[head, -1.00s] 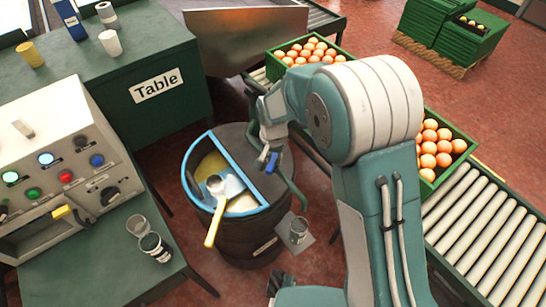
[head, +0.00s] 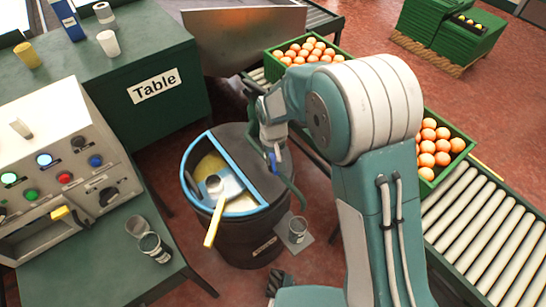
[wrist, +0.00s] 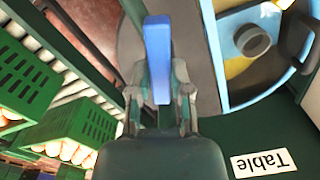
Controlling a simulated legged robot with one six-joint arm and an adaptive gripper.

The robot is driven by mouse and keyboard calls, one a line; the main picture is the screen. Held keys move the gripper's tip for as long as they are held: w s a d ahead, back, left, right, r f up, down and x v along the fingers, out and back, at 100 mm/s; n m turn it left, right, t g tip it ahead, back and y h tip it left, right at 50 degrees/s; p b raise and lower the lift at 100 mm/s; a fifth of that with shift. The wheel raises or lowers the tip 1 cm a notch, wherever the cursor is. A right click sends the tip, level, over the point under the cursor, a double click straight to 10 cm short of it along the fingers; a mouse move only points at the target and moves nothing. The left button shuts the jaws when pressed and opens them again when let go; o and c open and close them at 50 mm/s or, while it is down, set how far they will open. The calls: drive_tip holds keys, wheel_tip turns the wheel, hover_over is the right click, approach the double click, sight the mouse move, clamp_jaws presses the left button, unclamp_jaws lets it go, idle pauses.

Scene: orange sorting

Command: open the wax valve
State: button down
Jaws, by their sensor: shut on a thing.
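The wax valve shows as a blue handle (wrist: 158,58) between my fingers in the wrist view. It also shows as a small blue piece (head: 273,161) above the dark lid of the drum in the head view. My gripper (wrist: 160,98) is shut on this blue handle. In the head view my gripper (head: 273,146) points down over the right side of the drum (head: 240,232). The valve's body and the pipe around it are mostly hidden by my gripper and arm.
The drum's blue-rimmed opening holds a ladle with a yellow handle (head: 213,222). A control panel (head: 58,165) and glass jars (head: 152,246) are at the left. A green table (head: 180,100) stands behind. Orange crates (head: 462,150) and a roller conveyor (head: 490,230) are on the right.

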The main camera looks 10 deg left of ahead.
sight(272, 158)
idle(0.3)
drive_tip(key=c, duration=0.6)
unclamp_jaws()
drive_tip(key=shift+a, duration=0.15)
drive_tip(key=shift+o, duration=0.2)
wheel_tip(272, 158, up, 12)
drive_tip(key=shift+w+f, duration=0.1)
